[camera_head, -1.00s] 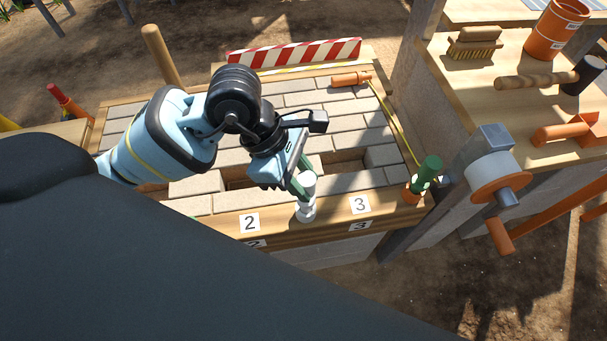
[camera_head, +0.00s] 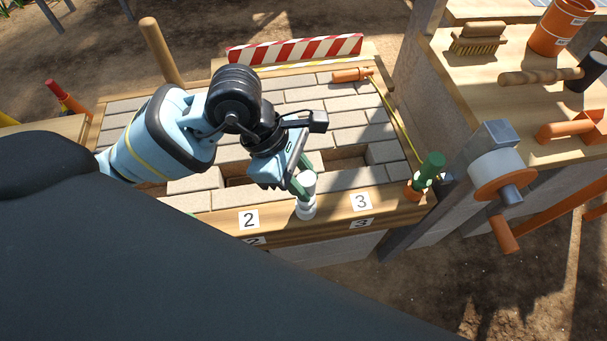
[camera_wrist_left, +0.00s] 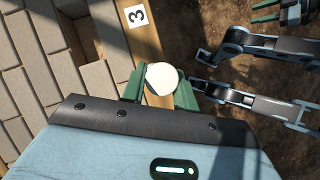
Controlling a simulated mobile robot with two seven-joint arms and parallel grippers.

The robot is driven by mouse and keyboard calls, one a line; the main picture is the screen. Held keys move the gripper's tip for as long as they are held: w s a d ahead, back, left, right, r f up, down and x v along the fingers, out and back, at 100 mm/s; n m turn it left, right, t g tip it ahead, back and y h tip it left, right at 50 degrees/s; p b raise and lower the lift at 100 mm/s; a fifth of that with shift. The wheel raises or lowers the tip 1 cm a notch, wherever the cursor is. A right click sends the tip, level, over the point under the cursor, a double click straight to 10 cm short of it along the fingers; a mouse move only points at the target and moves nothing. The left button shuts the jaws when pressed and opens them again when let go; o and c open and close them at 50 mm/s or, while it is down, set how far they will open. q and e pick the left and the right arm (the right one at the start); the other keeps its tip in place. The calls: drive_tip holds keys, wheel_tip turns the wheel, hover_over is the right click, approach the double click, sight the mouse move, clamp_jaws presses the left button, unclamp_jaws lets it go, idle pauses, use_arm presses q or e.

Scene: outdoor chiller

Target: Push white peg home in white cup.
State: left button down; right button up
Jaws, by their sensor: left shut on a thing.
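The white peg (camera_head: 308,182) stands upright above the white cup (camera_head: 306,211) on the front wooden rail of the bench, between labels 2 and 3. Its lower end meets the cup; how deep it sits is hard to tell. My left gripper (camera_head: 303,190) is shut on the peg with its green fingers. In the left wrist view, the peg's round top (camera_wrist_left: 162,78) shows between the two green fingers (camera_wrist_left: 160,92). The cup is hidden there below the peg.
A green peg (camera_head: 430,168) stands in an orange cup (camera_head: 413,192) at the rail's right end. A reel with an orange handle (camera_head: 502,235) juts out further right. Pale bricks with open gaps (camera_head: 345,160) lie behind the rail. A striped barrier (camera_head: 295,50) is at the back.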

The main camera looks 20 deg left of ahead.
use_arm(q)
drive_tip(key=shift+f, duration=0.15)
drive_tip(key=c, duration=0.5)
unclamp_jaws()
drive_tip(key=shift+p+v, duration=1.85)
drive_tip(key=shift+v, duration=1.65)
use_arm(e)
drive_tip(key=r, duration=0.1)
drive_tip(key=w+r, duration=0.1)
drive_tip(key=r, duration=0.1)
drive_tip(key=shift+w+r+t, duration=0.3)
drive_tip(key=shift+w, duration=0.05)
use_arm(q)
drive_tip(key=v, duration=0.8)
use_arm(e)
drive_tip(key=shift+s, duration=0.2)
